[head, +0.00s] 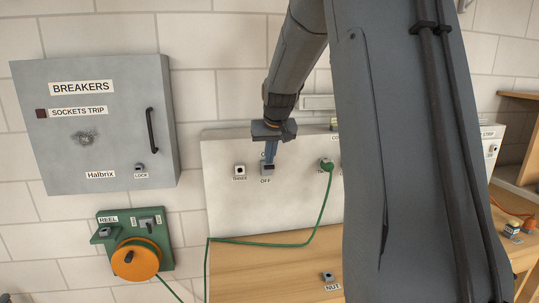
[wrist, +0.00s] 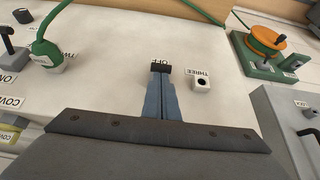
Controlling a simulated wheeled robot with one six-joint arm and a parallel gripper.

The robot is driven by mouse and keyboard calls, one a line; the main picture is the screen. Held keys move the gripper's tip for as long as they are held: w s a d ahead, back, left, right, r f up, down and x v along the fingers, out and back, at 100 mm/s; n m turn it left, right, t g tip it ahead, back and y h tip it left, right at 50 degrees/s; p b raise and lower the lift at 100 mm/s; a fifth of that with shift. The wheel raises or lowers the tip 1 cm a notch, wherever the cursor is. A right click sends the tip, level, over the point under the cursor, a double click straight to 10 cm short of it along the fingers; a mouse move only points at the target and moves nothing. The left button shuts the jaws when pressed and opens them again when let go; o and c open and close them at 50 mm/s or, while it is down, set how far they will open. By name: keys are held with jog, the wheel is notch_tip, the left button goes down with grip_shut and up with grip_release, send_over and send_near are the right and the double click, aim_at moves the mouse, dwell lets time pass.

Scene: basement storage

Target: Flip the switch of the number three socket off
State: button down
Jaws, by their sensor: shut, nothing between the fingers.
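The number three socket (head: 239,170) is a small white square with a dark hole, labelled THREE, on a pale panel (head: 222,205). It also shows in the wrist view (wrist: 201,84), to the right of my fingers. Its switch (head: 267,170) is just right of it, with an OFF label below. In the wrist view the dark switch part (wrist: 160,68) is at my fingertips beside the upside-down OFF label. My gripper (head: 269,160) is shut and empty, its blue-grey fingers at the switch. I cannot tell whether they touch it. The fingers hide much of the switch, so its lever position is unclear.
A green plug (head: 326,165) with a green cord sits in the socket to the right, labelled TWO in the wrist view. A grey breaker box (head: 110,130) and a green reel mount with an orange reel (head: 136,259) are at left. A wooden bench (head: 260,270) lies below.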

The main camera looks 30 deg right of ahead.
aim_at(270, 168)
jog(key=shift+s+a+f+t+b, duration=0.1)
jog(key=shift+s+f+t+b, duration=0.4)
jog(key=shift+b, duration=0.75)
jog(key=t+b, duration=0.1)
jog(key=b, duration=0.1)
jog(key=f+t+h+b, duration=0.1)
jog(key=b, duration=0.1)
jog(key=shift+s+a+f, duration=0.15)
jog(key=shift+s+f, duration=0.1)
jog(key=shift+s, duration=0.15)
jog(key=shift+s+a+f+b, duration=0.1)
jog(key=shift+s+f+b, duration=0.1)
jog(key=shift+f+b, duration=0.65)
jog(key=shift+s+a+f+b, duration=0.1)
jog(key=shift+s+f+b, duration=0.1)
jog(key=shift+f+b, duration=0.65)
jog(key=shift+s+f+b, duration=0.2)
jog(key=shift+f+b, duration=0.55)
jog(key=shift+f, duration=0.1)
jog(key=s+a+r+p, duration=0.1)
jog(key=s+r, duration=0.1)
jog(key=s, duration=0.4)
jog(key=s+a+r+p, duration=0.1)
jog(key=s+a+r, duration=0.1)
jog(key=s, duration=0.4)
jog(key=shift+a+r, duration=0.2)
jog(key=shift+r, duration=0.05)
